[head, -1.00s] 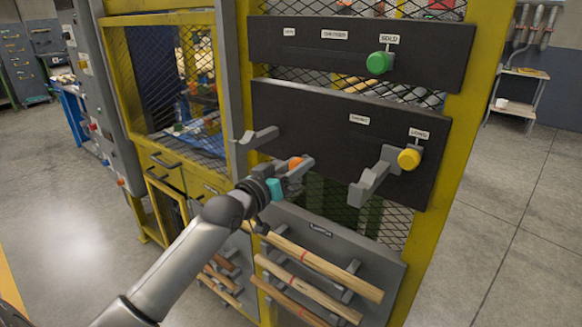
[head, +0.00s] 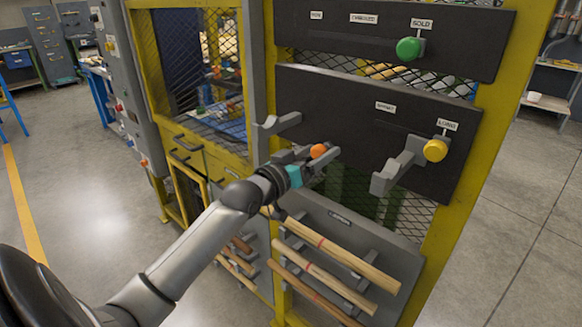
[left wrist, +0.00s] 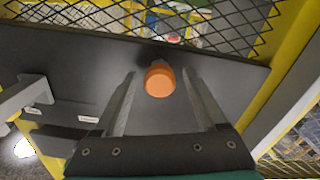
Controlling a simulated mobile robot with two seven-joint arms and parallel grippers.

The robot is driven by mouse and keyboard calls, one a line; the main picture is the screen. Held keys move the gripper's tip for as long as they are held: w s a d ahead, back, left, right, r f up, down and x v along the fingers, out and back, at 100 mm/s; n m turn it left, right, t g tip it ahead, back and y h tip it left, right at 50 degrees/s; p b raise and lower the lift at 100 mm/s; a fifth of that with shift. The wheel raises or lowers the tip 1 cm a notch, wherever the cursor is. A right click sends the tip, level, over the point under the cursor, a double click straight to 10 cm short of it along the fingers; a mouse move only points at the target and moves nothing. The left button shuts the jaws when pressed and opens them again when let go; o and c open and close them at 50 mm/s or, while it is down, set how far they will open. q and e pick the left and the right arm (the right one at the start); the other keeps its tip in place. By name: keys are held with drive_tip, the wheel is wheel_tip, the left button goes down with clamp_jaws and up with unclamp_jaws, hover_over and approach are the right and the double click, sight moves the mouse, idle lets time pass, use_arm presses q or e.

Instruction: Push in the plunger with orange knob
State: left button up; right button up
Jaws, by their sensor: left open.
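The orange knob (head: 318,151) shows just beyond my left gripper (head: 318,165) in the head view. In the left wrist view the orange knob (left wrist: 160,79) stands out from the dark panel (left wrist: 60,70), between the two fingers of the left gripper (left wrist: 158,92). The fingers are apart with the knob between their tips; I see no contact. The plunger's shaft is hidden behind the knob. My right gripper is not in view.
A yellow knob (head: 435,150) and a green knob (head: 408,49) sit to the right on dark panels. Grey hooked brackets (head: 398,165) stick out on both sides of my gripper. Wooden handles (head: 325,275) lie on a rack below.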

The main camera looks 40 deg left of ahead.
use_arm(q)
drive_tip(key=s+a, duration=0.1)
drive_tip(key=s, duration=1.3)
drive_tip(key=shift+s+p, duration=0.2)
drive_tip(key=shift+p, duration=0.25)
drive_tip(key=s+a+f+n+g+y, duration=0.1)
drive_tip(key=a+f+n+g+y, duration=0.25)
drive_tip(key=f, duration=1.45)
drive_tip(key=s+f+m+g, duration=0.1)
drive_tip(key=s+f+g, duration=0.15)
drive_tip(key=f, duration=0.55)
drive_tip(key=s+f+m+g, duration=0.15)
drive_tip(key=s+f, duration=0.25)
drive_tip(key=f, duration=0.5)
drive_tip(key=s+d+f+m+g, duration=0.2)
drive_tip(key=s+d+f+g, duration=0.45)
drive_tip(key=s+f, duration=0.8)
drive_tip(key=s+d+f+m+g+h, duration=0.2)
drive_tip(key=s+d+f+m+g, duration=0.1)
drive_tip(key=s+d+f, duration=0.6)
drive_tip(key=s+d, duration=0.2)
drive_tip(key=s, duration=0.2)
drive_tip(key=shift+m, duration=0.3)
